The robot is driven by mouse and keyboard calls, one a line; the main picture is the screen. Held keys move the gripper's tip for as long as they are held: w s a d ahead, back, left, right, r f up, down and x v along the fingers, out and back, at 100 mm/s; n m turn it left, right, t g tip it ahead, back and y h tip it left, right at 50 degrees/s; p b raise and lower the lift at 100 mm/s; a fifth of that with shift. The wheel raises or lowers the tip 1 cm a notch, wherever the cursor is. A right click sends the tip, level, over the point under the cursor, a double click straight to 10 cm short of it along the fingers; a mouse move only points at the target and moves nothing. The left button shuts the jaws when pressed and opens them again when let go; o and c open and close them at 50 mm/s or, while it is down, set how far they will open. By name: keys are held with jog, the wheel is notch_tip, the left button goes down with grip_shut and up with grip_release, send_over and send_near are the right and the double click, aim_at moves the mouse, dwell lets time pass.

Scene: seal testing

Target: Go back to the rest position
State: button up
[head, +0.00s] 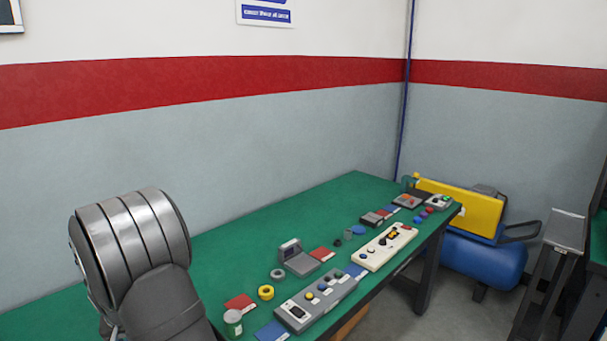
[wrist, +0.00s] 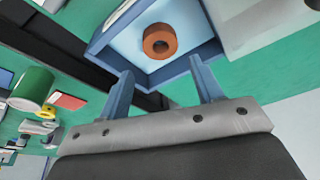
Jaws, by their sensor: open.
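In the wrist view my gripper (wrist: 165,88) is open, its two blue fingers apart with nothing between the tips. Beyond the fingertips is a blue-edged tray (wrist: 205,56) with a pale inside. An orange-brown ring (wrist: 160,41) lies in it, apart from the fingers. In the head view my grey arm shows at the lower left, and the gripper is out of that picture.
A green table (head: 235,232) runs along the wall. It carries a grey control box (head: 318,300), a cream control box (head: 385,247), a yellow ring (head: 266,292) and a jar (head: 233,322). A blue tank (head: 485,262) stands beyond its far end. A green cylinder (wrist: 33,85) shows in the wrist view.

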jog(key=w+d+r, duration=0.3)
jog(key=d+r, duration=0.3)
jog(key=d, duration=0.5)
jog(key=s+a, duration=0.3)
jog(key=a, duration=0.3)
jog(key=s+a, duration=0.3)
jog(key=a, duration=0.2)
jog(key=s+a+f, duration=0.1)
jog(key=s+a, duration=0.2)
jog(key=a, duration=0.3)
jog(key=shift+a, duration=0.3)
jog(key=s+a+f, duration=0.5)
jog(key=s+a, duration=0.7)
jog(key=shift+s, duration=0.3)
